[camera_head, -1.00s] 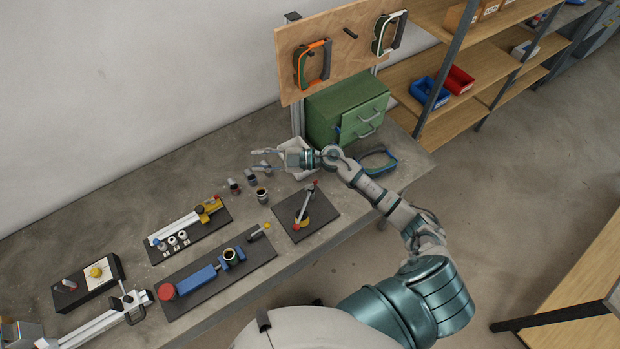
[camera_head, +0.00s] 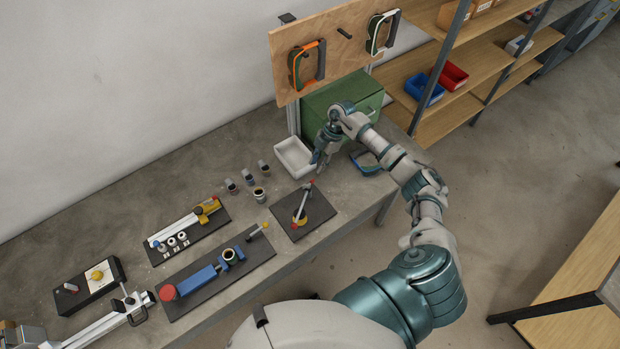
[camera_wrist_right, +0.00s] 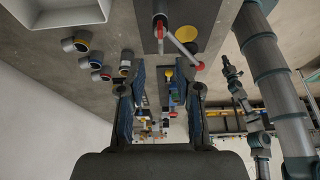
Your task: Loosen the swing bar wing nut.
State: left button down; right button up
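The swing bar (camera_head: 301,203) is a grey bar on a dark plate (camera_head: 322,212), with a red piece (camera_head: 311,183) at its far end and a yellow round part (camera_head: 299,219) near its other end. I cannot tell which part is the wing nut. The wrist view shows the bar (camera_wrist_right: 180,45) with red ends and the yellow disc (camera_wrist_right: 191,29) beside it. My right gripper (camera_head: 318,166) points down just beyond the bar's far end. Its fingers (camera_wrist_right: 166,98) are apart and empty. My left arm (camera_wrist_right: 240,95) seems to show small in the wrist view; its fingers are unclear.
A white tray (camera_head: 282,146) and a green cabinet (camera_head: 362,91) stand behind. Several small cups (camera_head: 248,178) sit to the left. A blue-handled tool (camera_head: 366,166) lies right of the gripper. Other jigs, including a blue clamp (camera_head: 204,277), fill the bench's left part.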

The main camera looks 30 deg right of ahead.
aim_at(310, 183)
jog(key=p+x, duration=0.1)
jog(key=x, duration=0.8)
jog(key=shift+c, duration=0.2)
grip_shut()
